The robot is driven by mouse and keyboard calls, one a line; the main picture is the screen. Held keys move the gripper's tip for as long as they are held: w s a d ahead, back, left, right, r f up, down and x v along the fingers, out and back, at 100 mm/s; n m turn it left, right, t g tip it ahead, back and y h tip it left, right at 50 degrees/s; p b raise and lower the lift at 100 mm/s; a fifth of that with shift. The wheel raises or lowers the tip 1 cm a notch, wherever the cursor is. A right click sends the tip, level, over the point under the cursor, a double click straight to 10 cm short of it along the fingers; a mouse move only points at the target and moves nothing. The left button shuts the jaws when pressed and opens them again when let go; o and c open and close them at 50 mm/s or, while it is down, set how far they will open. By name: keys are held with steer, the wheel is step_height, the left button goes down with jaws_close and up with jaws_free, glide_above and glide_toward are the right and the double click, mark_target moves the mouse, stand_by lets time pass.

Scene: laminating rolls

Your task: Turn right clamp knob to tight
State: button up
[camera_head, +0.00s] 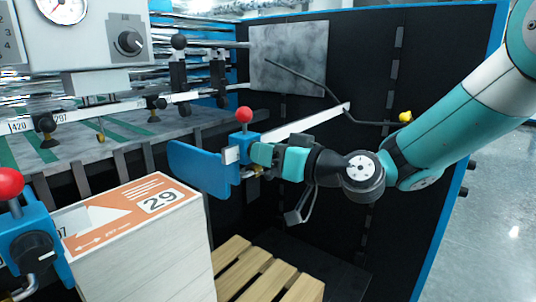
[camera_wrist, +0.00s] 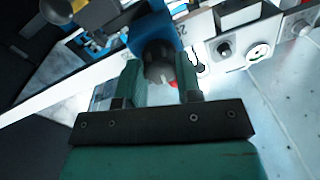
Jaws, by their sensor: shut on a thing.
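The right clamp (camera_head: 247,139) is a blue block with a red ball handle (camera_head: 244,115) on top, mounted on a white rail in the head view. A blue plate (camera_head: 197,168) extends to its left. My gripper (camera_head: 263,155) reaches the clamp from the right, at its side. In the wrist view my gripper (camera_wrist: 160,75) is shut on the black clamp knob (camera_wrist: 157,55), with one green finger on each side. The blue clamp body (camera_wrist: 147,37) is just beyond the knob. The knob is hidden by my fingers in the head view, and its turn angle cannot be read.
The left clamp (camera_head: 35,235) has its own red ball and black knob. A paper stack labelled 29 (camera_head: 150,245) stands between the clamps, beside a wooden pallet (camera_head: 265,275). A dark panel with a blue edge (camera_head: 440,195) stands behind my arm. A control box (camera_head: 80,35) is upper left.

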steer(key=shift+m+t+p, duration=0.5)
steer(key=shift+m+p, duration=1)
steer(key=shift+m, duration=7.3)
steer(key=shift+f, duration=0.1)
steer(key=o, duration=0.9)
steer(key=shift+o, duration=0.2)
steer(key=b+v, duration=1)
steer(key=v, duration=0.7)
steer(key=shift+s+d+b, duration=0.2)
steer(key=shift+b, duration=0.1)
